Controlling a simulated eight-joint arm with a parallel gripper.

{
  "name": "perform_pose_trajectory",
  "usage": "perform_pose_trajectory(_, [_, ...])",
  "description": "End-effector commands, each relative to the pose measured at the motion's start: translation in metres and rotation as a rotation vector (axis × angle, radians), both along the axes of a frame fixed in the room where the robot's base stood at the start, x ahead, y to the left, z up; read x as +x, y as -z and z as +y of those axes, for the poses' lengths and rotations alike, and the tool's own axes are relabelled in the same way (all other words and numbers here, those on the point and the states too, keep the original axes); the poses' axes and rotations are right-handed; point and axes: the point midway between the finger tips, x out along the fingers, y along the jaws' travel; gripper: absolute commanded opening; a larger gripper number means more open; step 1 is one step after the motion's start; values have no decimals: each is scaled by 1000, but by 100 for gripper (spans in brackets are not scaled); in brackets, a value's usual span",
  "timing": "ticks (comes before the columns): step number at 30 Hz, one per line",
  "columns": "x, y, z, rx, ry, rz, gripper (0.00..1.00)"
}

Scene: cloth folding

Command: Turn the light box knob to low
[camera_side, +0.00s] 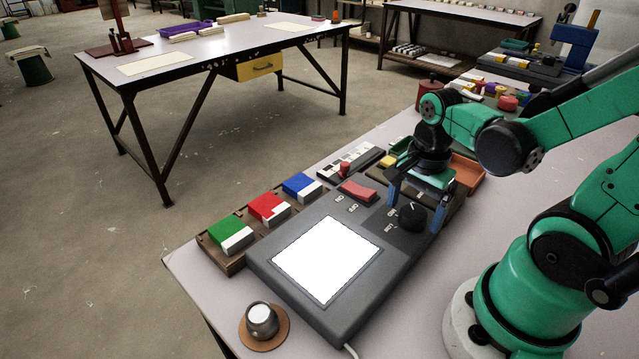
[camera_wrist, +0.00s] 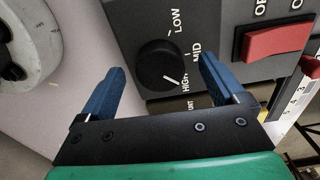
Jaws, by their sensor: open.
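The light box (camera_side: 364,307) is a dark grey slab with a bright white lit panel (camera_side: 327,259). Its round black knob (camera_side: 411,215) is on the right end and also shows in the wrist view (camera_wrist: 157,63). LOW, MID and HIGH are printed around it. In the wrist view, a white line at the knob's edge points toward HIGH. My gripper (camera_side: 414,218) is over this end of the box, with blue fingers spread on either side of the knob. In the wrist view (camera_wrist: 163,63), clear gaps show between knob and fingers. Finger height above the box is unclear.
A red rocker switch (camera_side: 358,191) is beside the knob. Green, red and blue boxes (camera_side: 268,208) stand in a wooden rack along the box's far edge. A small metal cup (camera_side: 262,321) on a brown disc is near the front corner. An orange tray (camera_side: 467,173) is behind my gripper.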

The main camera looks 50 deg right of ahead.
Motion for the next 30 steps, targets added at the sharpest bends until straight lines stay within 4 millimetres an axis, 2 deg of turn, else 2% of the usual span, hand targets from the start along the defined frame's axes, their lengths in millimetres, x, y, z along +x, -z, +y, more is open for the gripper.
perform_pose_trajectory(11, [0,3,0,0,0,0,90])
perform_pose_trajectory(18, [0,3,0,0,-1,0,22])
perform_pose_trajectory(20, [0,3,0,0,-1,0,5])
perform_pose_trajectory(30, [0,3,0,0,-54,1,5])
